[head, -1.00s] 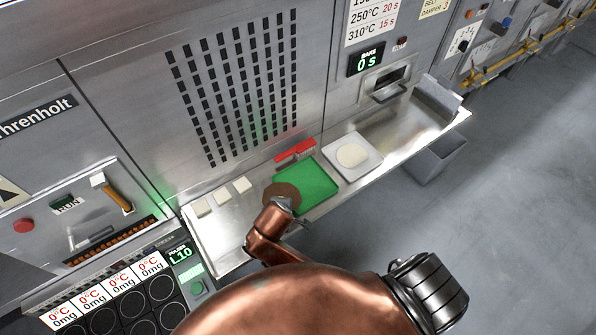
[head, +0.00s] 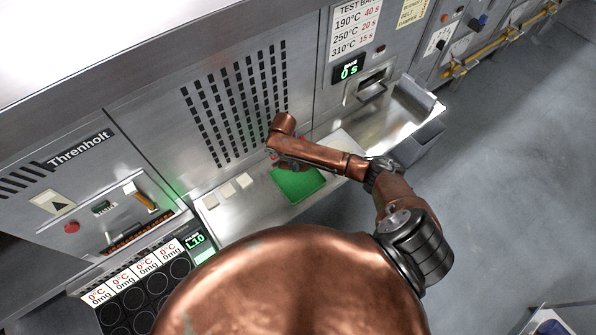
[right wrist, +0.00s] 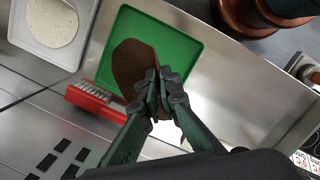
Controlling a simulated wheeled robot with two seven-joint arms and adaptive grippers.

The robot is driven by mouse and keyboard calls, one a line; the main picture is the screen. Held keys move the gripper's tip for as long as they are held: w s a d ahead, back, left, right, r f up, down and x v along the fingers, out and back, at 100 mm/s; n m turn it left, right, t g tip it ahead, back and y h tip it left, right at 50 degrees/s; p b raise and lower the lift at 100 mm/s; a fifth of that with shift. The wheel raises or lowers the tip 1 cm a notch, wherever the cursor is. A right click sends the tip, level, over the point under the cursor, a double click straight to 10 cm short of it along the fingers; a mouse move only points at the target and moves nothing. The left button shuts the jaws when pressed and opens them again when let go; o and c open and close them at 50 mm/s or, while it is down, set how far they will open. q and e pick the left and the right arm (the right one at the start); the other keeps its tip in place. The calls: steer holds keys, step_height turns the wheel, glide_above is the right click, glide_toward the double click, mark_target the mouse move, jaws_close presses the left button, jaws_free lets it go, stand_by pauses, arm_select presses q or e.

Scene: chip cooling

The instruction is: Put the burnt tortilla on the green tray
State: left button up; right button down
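The green tray (head: 300,187) lies flat on the steel counter, partly covered by my right arm in the head view. It also shows in the right wrist view (right wrist: 175,48). The burnt tortilla (right wrist: 132,62) is a dark brown disc, seen over the tray in the right wrist view. My right gripper (right wrist: 160,90) has its fingers close together at the tortilla's near edge and appears shut on it. I cannot tell whether the tortilla touches the tray. In the head view my right gripper (head: 288,163) is at the tray's back edge, and the tortilla is hidden. My left gripper is not in view.
A red-handled brush (right wrist: 95,98) lies against the tray's wall-side edge. A white tray (right wrist: 22,35) holding a pale tortilla (right wrist: 52,22) is beside the green tray. Several pale blocks (head: 228,190) sit to the left. The vented wall (head: 235,100) rises close behind.

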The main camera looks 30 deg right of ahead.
steer(key=shift+d+r, duration=0.6)
steer(key=shift+d, duration=0.05)
steer(key=shift+f+m, duration=0.3)
steer(key=shift+f, duration=0.35)
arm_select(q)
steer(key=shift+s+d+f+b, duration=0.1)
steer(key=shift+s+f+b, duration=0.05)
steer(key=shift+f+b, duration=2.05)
arm_select(e)
step_height(320, 180, down, 9)
steer(key=shift+r, duration=0.15)
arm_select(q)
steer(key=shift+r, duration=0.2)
arm_select(e)
steer(key=c, duration=2.6)
jaws_free()
steer(key=shift+c, duration=0.2)
steer(key=o, duration=0.3)
